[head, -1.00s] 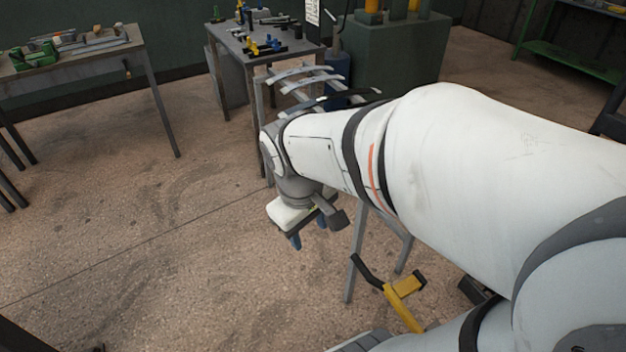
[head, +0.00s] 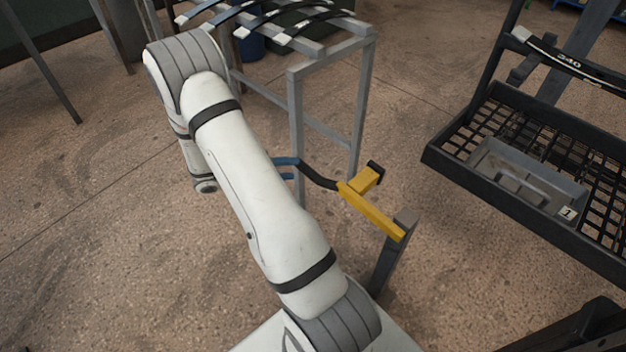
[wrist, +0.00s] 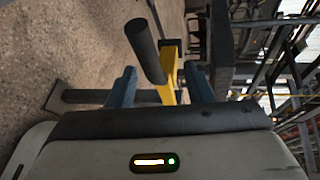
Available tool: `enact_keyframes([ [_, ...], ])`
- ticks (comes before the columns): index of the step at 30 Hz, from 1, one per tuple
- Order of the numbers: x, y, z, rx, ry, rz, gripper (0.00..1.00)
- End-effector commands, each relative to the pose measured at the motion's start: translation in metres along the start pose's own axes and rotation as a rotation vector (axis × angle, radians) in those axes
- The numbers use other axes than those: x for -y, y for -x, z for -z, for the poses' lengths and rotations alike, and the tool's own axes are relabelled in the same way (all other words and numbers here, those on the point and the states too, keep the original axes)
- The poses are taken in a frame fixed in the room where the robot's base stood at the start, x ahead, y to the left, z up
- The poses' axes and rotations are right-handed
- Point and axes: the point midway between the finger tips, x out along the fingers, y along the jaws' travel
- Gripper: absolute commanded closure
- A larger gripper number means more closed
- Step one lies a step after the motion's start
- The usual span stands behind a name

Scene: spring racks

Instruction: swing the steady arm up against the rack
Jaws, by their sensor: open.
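The steady arm (head: 370,212) is a yellow bar on a grey post (head: 392,255). It has a short yellow side piece with a black end and a bent black handle (head: 320,176) reaching left. It is swung out, away from the dark rack (head: 480,115) at right. My gripper (head: 294,169) is open, its blue fingers close to the handle's free end. In the wrist view the handle (wrist: 146,52) points towards the camera between the spread fingers (wrist: 159,74), with the yellow bar (wrist: 170,72) behind. I cannot tell whether they touch.
A grey metal stand (head: 296,85) carrying several dark leaf strips is just behind the handle. The rack holds a grey tray (head: 530,180) and a strip marked 240 (head: 568,60). Open floor (head: 90,200) lies to the left.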

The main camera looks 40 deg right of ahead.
Motion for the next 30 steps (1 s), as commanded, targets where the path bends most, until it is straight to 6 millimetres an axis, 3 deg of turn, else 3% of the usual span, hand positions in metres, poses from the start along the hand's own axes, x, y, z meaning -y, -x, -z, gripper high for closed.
enact_keyframes([
  [1,-0.014,-0.005,-0.001,0.012,0.043,0.017,0.53],
  [4,-0.021,-0.01,-0.004,0.026,0.09,0.034,0.53],
  [19,-0.019,-0.078,-0.006,0.027,0.098,0.036,0.53],
  [30,-0.017,-0.086,-0.007,0.029,0.098,0.035,0.53],
])
